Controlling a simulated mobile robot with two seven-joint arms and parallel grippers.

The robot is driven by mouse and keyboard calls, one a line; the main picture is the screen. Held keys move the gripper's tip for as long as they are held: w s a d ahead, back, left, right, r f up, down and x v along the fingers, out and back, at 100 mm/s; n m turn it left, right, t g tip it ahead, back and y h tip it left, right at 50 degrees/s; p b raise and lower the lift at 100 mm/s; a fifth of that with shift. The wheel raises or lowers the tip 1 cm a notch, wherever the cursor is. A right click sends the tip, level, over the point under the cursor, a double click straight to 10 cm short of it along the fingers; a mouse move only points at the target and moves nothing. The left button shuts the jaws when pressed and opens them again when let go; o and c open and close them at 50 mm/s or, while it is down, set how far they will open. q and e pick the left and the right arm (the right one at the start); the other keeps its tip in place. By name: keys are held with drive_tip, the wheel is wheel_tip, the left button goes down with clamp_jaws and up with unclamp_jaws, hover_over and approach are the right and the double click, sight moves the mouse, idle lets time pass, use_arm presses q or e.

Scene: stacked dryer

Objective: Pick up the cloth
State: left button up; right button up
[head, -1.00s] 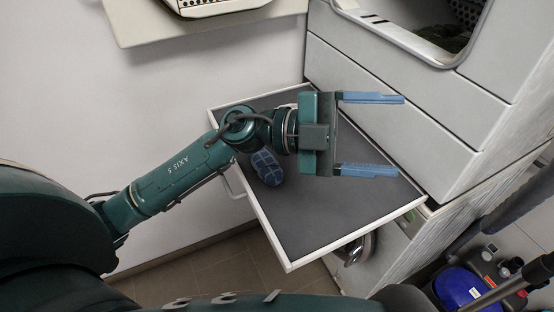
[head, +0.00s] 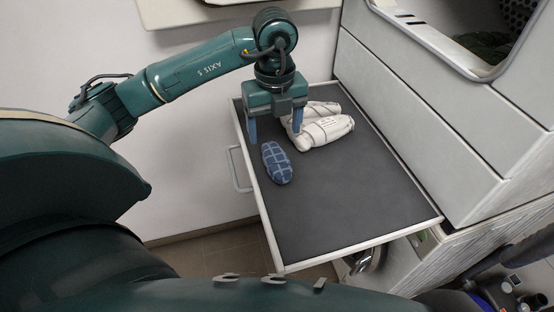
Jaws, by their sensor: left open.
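A blue checked cloth (head: 277,163), rolled or folded into an oblong bundle, lies on the dark grey surface of a pulled-out drawer shelf (head: 345,205), near its left edge. My left gripper (head: 274,129) is open and points down, with its two blue fingers just beyond the cloth in the head view. The fingers are apart from the cloth as far as I can see. Nothing is between them that I can tell as held. My right gripper is not in view.
The shelf has a raised white rim and a handle (head: 240,168) on the left. The dryer opening (head: 470,40) is at the upper right. The shelf's front right is clear.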

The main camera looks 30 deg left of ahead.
sight(276, 156)
use_arm(q)
wheel_tip(276, 156, down, 8)
drive_tip(key=shift+d+f+p, duration=0.15)
drive_tip(key=shift+f+p, duration=0.1)
drive_tip(key=shift+p, duration=0.3)
drive_tip(key=shift+c, duration=0.5)
drive_tip(key=c, duration=1)
drive_tip(key=shift+o, duration=0.2)
drive_tip(key=shift+r, duration=0.1)
